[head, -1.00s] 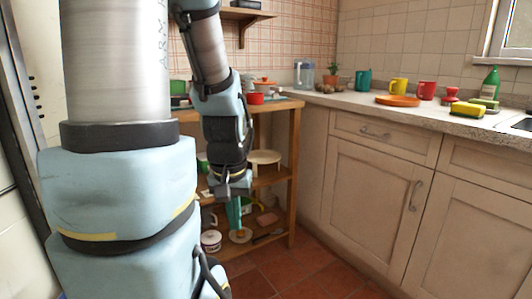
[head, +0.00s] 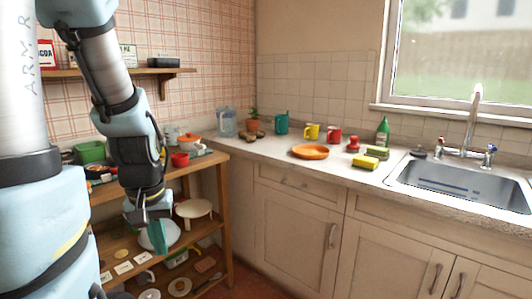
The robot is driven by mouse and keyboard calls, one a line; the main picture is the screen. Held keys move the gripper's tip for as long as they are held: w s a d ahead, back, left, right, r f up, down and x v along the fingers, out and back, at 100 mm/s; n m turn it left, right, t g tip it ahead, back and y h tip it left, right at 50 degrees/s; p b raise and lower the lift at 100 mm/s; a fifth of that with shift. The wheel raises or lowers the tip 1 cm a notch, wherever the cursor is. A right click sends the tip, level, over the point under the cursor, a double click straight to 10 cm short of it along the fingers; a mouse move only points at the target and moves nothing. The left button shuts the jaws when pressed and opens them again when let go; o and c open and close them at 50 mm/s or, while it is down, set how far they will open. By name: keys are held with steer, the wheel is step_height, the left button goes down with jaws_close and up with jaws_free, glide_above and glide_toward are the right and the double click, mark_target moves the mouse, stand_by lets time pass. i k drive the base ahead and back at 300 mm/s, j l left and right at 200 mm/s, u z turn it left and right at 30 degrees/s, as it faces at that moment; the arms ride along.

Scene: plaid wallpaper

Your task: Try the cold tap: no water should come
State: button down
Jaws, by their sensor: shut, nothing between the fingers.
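A metal tap (head: 473,118) with a tall curved spout stands behind the sink (head: 470,185) at the right. Its right handle (head: 490,151) has a blue mark, and its left handle (head: 440,147) has a reddish mark. No water shows under the spout. My gripper (head: 158,238) points down at the left, in front of the wooden shelf unit, with its teal fingers shut and empty. It is far from the tap.
The counter (head: 265,152) holds an orange plate (head: 310,152), a yellow sponge (head: 365,163), a green bottle (head: 382,132), mugs and a potted plant left of the sink. Cabinets (head: 290,225) stand below. A wooden shelf unit (head: 228,215) with dishes is behind my gripper.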

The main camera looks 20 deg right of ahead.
mark_target(492, 149)
steer(key=l+z, duration=0.1)
steer(key=l, duration=0.4)
steer(key=i+l, duration=0.1)
steer(key=l, duration=0.4)
steer(key=i+l+z, duration=0.15)
steer(key=l, duration=0.8)
steer(key=i+l+z, duration=0.15)
steer(key=l, duration=0.35)
steer(key=i+l, duration=0.1)
steer(key=l, duration=0.4)
steer(key=k+z, duration=0.05)
